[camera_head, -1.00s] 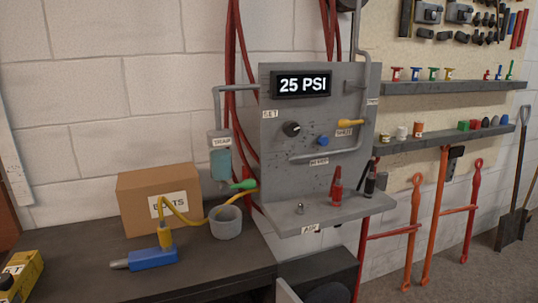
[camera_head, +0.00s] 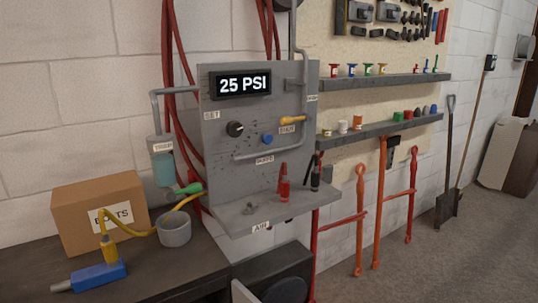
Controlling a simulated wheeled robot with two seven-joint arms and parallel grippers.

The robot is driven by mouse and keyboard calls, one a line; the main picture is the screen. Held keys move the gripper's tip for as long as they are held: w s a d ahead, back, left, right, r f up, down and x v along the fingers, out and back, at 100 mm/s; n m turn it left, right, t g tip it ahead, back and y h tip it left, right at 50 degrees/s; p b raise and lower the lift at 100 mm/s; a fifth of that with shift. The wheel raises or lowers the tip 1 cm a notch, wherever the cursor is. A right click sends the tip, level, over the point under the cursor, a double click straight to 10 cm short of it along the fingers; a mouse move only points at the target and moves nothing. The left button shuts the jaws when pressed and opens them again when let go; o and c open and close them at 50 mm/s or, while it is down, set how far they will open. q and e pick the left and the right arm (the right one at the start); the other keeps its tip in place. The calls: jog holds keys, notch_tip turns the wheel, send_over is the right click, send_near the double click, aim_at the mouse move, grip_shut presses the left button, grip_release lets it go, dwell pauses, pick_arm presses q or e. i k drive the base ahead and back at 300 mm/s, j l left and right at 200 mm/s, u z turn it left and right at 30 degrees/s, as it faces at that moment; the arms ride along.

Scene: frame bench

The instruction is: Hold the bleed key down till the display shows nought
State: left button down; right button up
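The display (camera_head: 243,83) on the grey panel (camera_head: 215,150) reads 25 PSI in white on black. A blue round button (camera_head: 267,139) sits on the panel below the display. A label (camera_head: 265,161) under the pipe is too small to read surely, so I cannot tell for certain that the blue button is the bleed key. A black knob (camera_head: 235,129) is beside the SET label, and a yellow lever (camera_head: 292,120) is to the right. Neither of my grippers is in view, and nothing touches the panel's controls.
A cardboard box (camera_head: 95,210), a grey cup (camera_head: 174,230) and a blue tool (camera_head: 98,275) stand on the dark bench to the left. Floor to the right is open.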

aim_at(267, 139)
jog(key=l, duration=0.45)
jog(key=k+l+u, duration=0.1)
jog(key=l, duration=0.35)
jog(key=i+l+u, duration=0.1)
jog(key=l, duration=0.75)
jog(key=l+u, duration=0.15)
jog(key=l, duration=0.7)
jog(key=i+l+u, duration=0.25)
jog(key=i+l, duration=1)
